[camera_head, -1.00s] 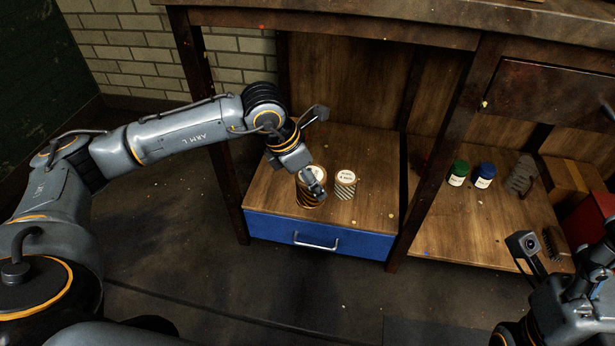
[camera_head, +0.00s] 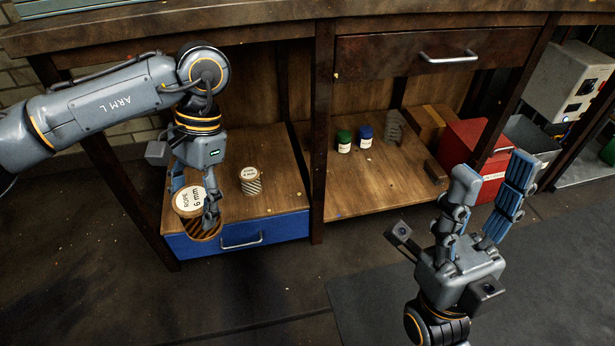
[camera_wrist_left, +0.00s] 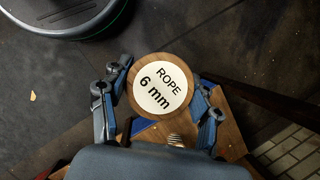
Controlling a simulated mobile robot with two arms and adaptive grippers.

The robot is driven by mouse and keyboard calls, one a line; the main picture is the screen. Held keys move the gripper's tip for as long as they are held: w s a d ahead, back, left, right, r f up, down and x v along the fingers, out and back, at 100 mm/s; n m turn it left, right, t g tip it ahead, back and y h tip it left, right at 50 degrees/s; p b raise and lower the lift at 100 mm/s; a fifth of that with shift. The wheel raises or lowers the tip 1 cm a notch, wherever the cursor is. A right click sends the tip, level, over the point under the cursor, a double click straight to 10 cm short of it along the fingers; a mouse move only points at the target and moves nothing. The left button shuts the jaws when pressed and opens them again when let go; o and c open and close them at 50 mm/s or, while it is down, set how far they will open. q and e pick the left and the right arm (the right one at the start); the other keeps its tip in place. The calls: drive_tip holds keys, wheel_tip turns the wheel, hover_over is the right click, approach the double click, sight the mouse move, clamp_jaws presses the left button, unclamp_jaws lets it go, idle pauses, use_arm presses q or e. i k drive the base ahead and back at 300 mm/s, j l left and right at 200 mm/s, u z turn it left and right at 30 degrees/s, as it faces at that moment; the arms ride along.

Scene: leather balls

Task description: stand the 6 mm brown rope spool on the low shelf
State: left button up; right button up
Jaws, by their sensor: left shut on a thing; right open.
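The 6 mm rope spool (camera_head: 188,198) has a white label reading "ROPE 6 mm" and brown striped sides. My left gripper (camera_head: 194,207) is shut on its sides, and the fingers hide part of it. It hangs label up at the front edge of the wooden top over the blue drawer; whether it touches there I cannot tell. In the left wrist view the spool (camera_wrist_left: 160,88) sits between both fingers, with dark floor beyond. The low wooden shelf (camera_head: 358,184) is right of the upright post. My right gripper (camera_head: 493,172) is open and empty at the right.
A smaller pale-striped rope spool (camera_head: 251,181) stands on the wooden top (camera_head: 285,192) above the blue drawer (camera_head: 240,236). On the shelf stand a green-capped jar (camera_head: 344,142) and a blue-capped jar (camera_head: 365,137). A red box (camera_head: 478,150) is farther right.

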sight(370, 187)
drive_tip(key=i+l+u, duration=0.1)
drive_tip(key=l+u, duration=0.2)
drive_tip(key=l, duration=1.45)
drive_tip(key=i+l, duration=0.25)
drive_tip(key=l, duration=0.15)
drive_tip(key=i+l+u, duration=0.15)
drive_tip(key=l, duration=0.25)
drive_tip(key=i+l, duration=0.4)
drive_tip(key=i, duration=0.2)
drive_tip(key=u, duration=0.05)
